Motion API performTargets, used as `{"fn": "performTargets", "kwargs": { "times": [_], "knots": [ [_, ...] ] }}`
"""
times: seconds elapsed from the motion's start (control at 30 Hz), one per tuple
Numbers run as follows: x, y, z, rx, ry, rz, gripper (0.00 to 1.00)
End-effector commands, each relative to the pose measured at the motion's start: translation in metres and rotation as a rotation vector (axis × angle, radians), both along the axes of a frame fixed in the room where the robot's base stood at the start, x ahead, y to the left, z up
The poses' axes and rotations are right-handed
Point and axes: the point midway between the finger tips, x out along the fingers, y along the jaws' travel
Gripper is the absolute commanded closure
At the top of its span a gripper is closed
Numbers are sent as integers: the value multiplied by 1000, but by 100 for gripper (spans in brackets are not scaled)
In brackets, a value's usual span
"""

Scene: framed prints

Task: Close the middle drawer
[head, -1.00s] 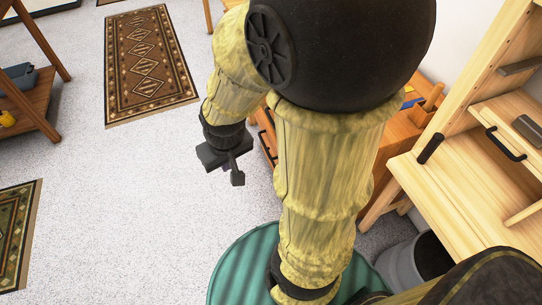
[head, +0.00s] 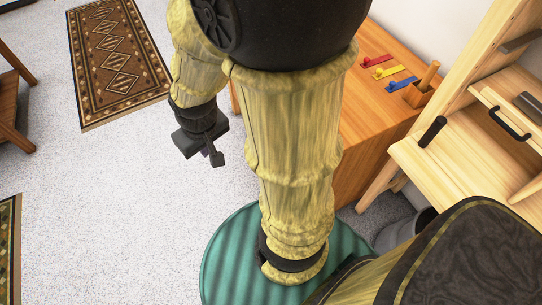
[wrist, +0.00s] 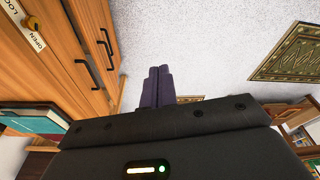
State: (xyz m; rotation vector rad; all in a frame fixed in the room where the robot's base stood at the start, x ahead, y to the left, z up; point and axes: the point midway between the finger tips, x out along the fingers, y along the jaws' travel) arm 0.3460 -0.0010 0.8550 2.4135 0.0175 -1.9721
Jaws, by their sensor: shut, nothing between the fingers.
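The wooden drawer cabinet (head: 365,135) stands to the right of my arm in the head view; its drawer fronts are hidden there behind my arm. In the wrist view its front (wrist: 62,60) fills the left side, with several dark bar handles, one of them a middle handle (wrist: 105,54). I cannot tell how far the middle drawer stands out. My gripper (head: 217,160) hangs left of the cabinet over the floor. In the wrist view its purple fingers (wrist: 157,88) are together and empty, to the right of the handles and apart from them.
Red, yellow and blue pieces (head: 385,70) and a wooden holder (head: 423,87) are on the cabinet top. A pale wood desk (head: 450,165) stands at right, with a grey bin (head: 405,232) beneath. A patterned rug (head: 118,62) lies at upper left. Open floor is left of my gripper.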

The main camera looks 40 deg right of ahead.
Motion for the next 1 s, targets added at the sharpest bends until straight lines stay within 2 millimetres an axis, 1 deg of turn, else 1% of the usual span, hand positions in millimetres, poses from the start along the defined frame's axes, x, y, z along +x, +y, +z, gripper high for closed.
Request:
{"fn": "performTargets", "kwargs": {
  "times": [0.03,0.07,0.17,0.2,0.27,0.3,0.37,0.4,0.47,0.5,0.57,0.7,0.77,0.9,1.0],
  "knots": [
    [-1,0,-17,-12,34,23,100],
    [-1,-1,-26,-22,59,39,100],
    [-4,-6,-63,-69,172,118,100],
    [-5,-9,-79,-94,228,158,100],
    [-7,-15,-105,-138,318,221,100],
    [-8,-20,-122,-171,379,263,100],
    [-9,-28,-145,-222,471,326,100],
    [-10,-34,-160,-256,532,368,100],
    [-9,-43,-181,-312,621,426,100],
    [-8,-50,-195,-352,679,464,100],
    [-5,-60,-215,-412,766,521,100],
    [7,-81,-259,-569,961,646,100],
    [15,-90,-276,-643,1042,695,100],
    [39,-105,-318,-829,1219,798,100],
    [58,-111,-344,-967,1328,859,100]
  ]
}}
